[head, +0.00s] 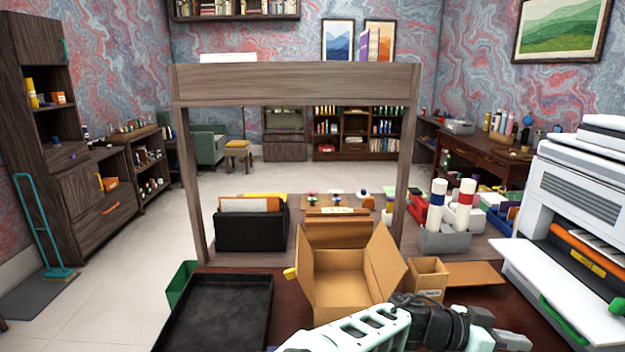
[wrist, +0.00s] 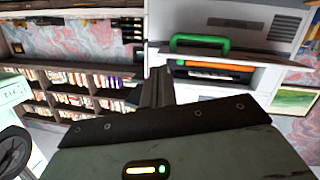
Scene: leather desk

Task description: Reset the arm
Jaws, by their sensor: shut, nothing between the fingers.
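My arm reaches in from the bottom of the head view, low over the front of the desk (head: 290,312). My gripper (head: 512,340) points right, toward the printer, and is shut and empty. In the wrist view its dark closed fingers (wrist: 157,88) point at the printer's front, with nothing held. Part of the gripper is cut off by the bottom edge of the head view.
An open cardboard box (head: 338,278) stands just behind my arm, with a small carton (head: 428,277) to its right. A black tray (head: 215,315) lies at left. The white printer (head: 575,215) with its extended tray stands close at right.

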